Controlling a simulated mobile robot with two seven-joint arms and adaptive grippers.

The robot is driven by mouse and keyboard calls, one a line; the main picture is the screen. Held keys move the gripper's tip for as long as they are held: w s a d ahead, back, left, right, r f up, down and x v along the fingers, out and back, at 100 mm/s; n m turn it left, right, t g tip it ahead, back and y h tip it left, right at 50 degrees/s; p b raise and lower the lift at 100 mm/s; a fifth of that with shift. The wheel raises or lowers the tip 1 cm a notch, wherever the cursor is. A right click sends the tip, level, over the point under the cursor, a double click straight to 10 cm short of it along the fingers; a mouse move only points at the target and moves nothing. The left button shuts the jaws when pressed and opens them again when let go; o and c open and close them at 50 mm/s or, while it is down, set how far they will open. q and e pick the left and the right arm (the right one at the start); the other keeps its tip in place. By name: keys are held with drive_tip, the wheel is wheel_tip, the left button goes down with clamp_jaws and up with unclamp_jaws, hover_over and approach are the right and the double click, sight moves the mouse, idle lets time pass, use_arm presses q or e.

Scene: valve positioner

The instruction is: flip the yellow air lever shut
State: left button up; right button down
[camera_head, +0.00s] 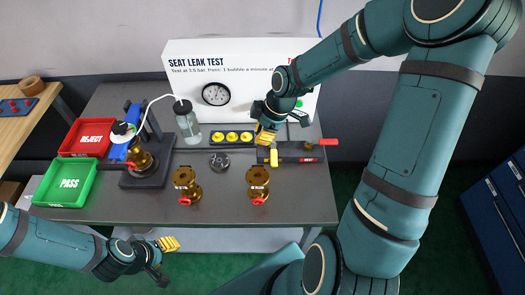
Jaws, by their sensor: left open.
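A small upright yellow piece (274,157), which looks like the yellow air lever, stands at the left part of a dark block with a red handle (328,142) at the table's right. My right gripper (265,135) hangs just above and left of this yellow piece, with its yellow fingertips pointing down. I cannot tell whether they touch it or how far apart they are. My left gripper (170,243) is open and empty, in front of the table's near edge.
Two brass valves with red handles (186,187) (257,187) stand at the front. Another brass valve (142,160) sits in a stand at left, beside red REJECT (70,151) and green PASS (48,197) trays. A white panel with a gauge (216,93) stands behind. The front middle is clear.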

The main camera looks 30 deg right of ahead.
sight(274, 153)
drive_tip(key=b+x, duration=0.2)
drive_tip(key=x, duration=0.7)
drive_tip(key=shift+a+f, duration=0.2)
drive_tip(key=shift+f, duration=0.15)
drive_tip(key=shift+d+f+b, duration=0.15)
drive_tip(key=shift+f+b, duration=0.15)
drive_tip(key=shift+s+d+r, duration=0.1)
drive_tip(key=shift+s+d, duration=0.35)
drive_tip(key=shift+d, duration=0.3)
drive_tip(key=shift+s+d+r, duration=0.1)
drive_tip(key=shift+s+d, duration=0.35)
drive_tip(key=shift+d, duration=0.35)
drive_tip(key=shift+p, duration=0.3)
drive_tip(key=shift+s+d+n+p, duration=0.15)
drive_tip(key=shift+s+n+p, duration=0.05)
drive_tip(key=shift+n+p, duration=0.2)
